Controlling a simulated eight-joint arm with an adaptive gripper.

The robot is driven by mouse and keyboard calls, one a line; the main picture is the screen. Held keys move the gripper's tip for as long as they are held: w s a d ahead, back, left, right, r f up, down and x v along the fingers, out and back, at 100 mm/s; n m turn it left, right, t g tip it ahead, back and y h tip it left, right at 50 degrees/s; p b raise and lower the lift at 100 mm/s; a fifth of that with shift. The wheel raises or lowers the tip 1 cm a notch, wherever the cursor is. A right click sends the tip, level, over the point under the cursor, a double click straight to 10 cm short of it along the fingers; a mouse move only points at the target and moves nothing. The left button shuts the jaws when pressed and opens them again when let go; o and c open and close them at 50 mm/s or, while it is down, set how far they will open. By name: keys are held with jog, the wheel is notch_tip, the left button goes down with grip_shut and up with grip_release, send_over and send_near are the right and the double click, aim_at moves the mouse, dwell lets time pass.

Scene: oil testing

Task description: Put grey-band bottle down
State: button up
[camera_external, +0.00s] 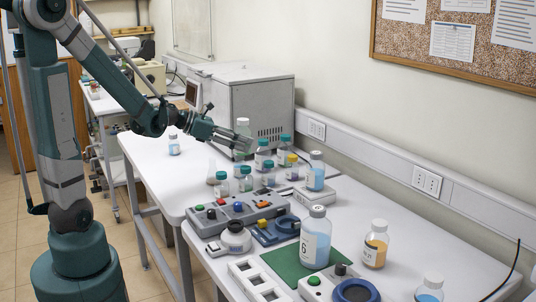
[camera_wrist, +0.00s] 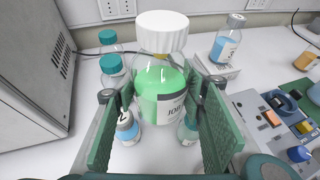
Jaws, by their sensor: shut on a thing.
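My gripper (camera_external: 243,141) is over the far table, in front of the grey box-shaped instrument. The pads are shut on this bottle, which is upright.
Small teal-capped bottles (camera_external: 262,153) stand close around and below my gripper. A blue bottle (camera_external: 316,172) stands on a small scale to the right. The grey instrument (camera_external: 245,95) is close behind. A control panel (camera_external: 238,212) and a large blue bottle (camera_external: 315,240) are nearer the camera.

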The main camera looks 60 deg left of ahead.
jog(key=s+a+f+n+t+y+b, duration=0.1)
jog(key=s+a+f+n+y, duration=0.1)
jog(key=s+a, duration=1.8)
jog(key=shift+s+a+n+y, duration=0.15)
jog(key=shift+a+n+y, duration=0.7)
jog(key=shift+y, duration=0.25)
jog(key=shift+f, duration=0.2)
jog(key=shift+f+b, duration=1.1)
jog(key=shift+f, duration=1.7)
jog(key=shift+f+b, duration=0.85)
jog(key=shift+f, duration=1.25)
jog(key=shift+f, duration=0.15)
jog(key=o, duration=1.7)
jog(key=shift+c, duration=0.2)
